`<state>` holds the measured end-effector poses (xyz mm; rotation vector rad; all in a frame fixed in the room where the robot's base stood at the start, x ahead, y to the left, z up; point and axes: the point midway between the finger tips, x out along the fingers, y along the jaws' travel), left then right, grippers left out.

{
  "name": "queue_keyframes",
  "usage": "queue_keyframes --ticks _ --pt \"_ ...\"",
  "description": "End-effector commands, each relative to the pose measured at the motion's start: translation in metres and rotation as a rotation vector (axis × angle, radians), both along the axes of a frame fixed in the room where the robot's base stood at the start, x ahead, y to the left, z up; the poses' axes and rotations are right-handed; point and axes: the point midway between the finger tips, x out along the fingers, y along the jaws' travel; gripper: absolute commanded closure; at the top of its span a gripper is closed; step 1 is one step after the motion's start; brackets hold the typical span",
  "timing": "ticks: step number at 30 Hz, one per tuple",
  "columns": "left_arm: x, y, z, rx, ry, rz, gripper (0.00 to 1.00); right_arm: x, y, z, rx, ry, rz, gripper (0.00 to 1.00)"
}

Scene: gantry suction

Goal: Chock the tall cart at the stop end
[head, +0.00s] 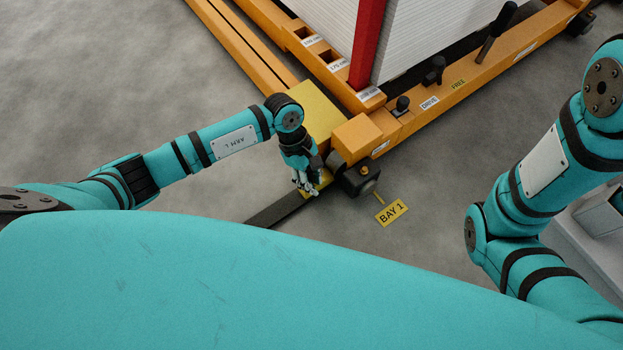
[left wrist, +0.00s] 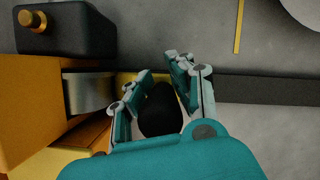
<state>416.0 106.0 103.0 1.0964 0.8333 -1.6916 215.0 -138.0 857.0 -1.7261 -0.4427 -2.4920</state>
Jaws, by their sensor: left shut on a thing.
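The orange cart (head: 480,72) carries a tall white stack (head: 430,35) with a red corner post (head: 367,45). My left gripper (head: 308,188) is at the cart's near end, close beside a wheel (head: 337,160). In the left wrist view my left gripper (left wrist: 160,95) is shut on a dark rounded, knob-like thing (left wrist: 160,112). A yellow piece (head: 320,184) shows by the fingers; whether it joins the held knob I cannot tell. The wheel also shows as a grey roller (left wrist: 88,92), left of the fingers. My right gripper is out of view.
A dark floor strip (head: 272,212) runs from the cart's near end. A black box with a brass knob (head: 362,180) stands right of the gripper, near a yellow "BAY 1" floor sign (head: 392,211). Black levers (head: 497,32) stick up from the cart. Floor at left is clear.

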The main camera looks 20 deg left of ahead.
Motion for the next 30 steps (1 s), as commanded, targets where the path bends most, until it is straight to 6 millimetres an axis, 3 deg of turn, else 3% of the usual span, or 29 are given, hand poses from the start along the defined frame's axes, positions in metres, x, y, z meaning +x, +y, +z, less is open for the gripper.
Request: queue_keyframes --ticks 12,13,19,30 --pt "0.0005 -0.0002 -0.0057 -0.001 -0.002 0.000 1.00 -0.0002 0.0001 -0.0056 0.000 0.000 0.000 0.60" --pt "0.0005 -0.0003 -0.0055 -0.001 -0.002 0.000 0.79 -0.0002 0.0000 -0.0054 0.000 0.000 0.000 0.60" --pt "0.0002 -0.0001 -0.0052 0.000 -0.001 0.000 0.53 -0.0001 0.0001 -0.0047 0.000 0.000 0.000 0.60" --pt "0.0015 0.0026 -0.0003 0.001 -0.001 0.000 0.52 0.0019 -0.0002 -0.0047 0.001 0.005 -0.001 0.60"
